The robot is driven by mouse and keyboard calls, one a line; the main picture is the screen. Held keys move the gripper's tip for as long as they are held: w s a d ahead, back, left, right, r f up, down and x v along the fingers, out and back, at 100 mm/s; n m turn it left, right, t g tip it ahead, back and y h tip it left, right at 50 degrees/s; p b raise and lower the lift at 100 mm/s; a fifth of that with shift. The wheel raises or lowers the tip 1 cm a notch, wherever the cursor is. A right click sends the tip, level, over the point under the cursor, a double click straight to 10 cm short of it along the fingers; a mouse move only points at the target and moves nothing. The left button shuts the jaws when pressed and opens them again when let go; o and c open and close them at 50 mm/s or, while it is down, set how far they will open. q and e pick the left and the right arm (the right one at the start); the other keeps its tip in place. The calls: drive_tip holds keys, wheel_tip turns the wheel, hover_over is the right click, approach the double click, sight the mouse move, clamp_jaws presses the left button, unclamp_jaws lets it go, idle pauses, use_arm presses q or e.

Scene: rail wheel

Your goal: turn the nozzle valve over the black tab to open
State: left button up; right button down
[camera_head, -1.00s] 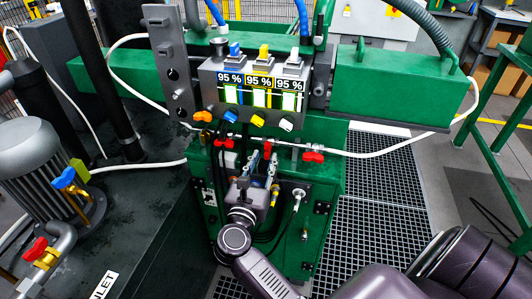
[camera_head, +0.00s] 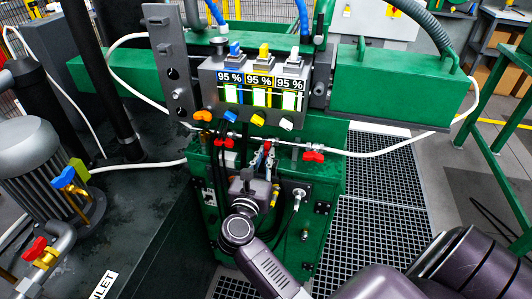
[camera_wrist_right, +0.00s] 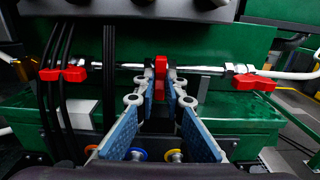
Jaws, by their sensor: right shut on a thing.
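A red butterfly handle, the middle valve (camera_head: 267,147) on the thin pipe, is between the fingertips of my right gripper (camera_head: 266,160). In the right wrist view this handle (camera_wrist_right: 160,68) stands edge-on, upright across the pipe, and the blue-padded fingers (camera_wrist_right: 162,95) are shut on it. The left red valve (camera_head: 222,142) and the right red valve (camera_head: 313,156) lie with their wings along the pipe; they also show in the wrist view on the left (camera_wrist_right: 62,74) and right (camera_wrist_right: 254,82). I cannot make out a black tab for certain. My left gripper is not in view.
The gauge box (camera_head: 255,85) with three "95 %" displays and coloured knobs hangs just above the pipe. Black hoses (camera_wrist_right: 58,110) run down left of the fingers. A green cabinet (camera_head: 325,190) stands below and behind. Floor grating (camera_head: 380,230) lies to the right.

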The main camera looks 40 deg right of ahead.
drive_tip(key=shift+r+n+p, duration=0.1)
drive_tip(key=shift+n+p, duration=0.3)
drive_tip(key=shift+p, duration=0.05)
drive_tip(key=n+p, duration=0.2)
drive_tip(key=shift+n, duration=0.3)
drive_tip(key=shift+n+p, duration=0.5)
drive_tip(key=shift+p, duration=0.2)
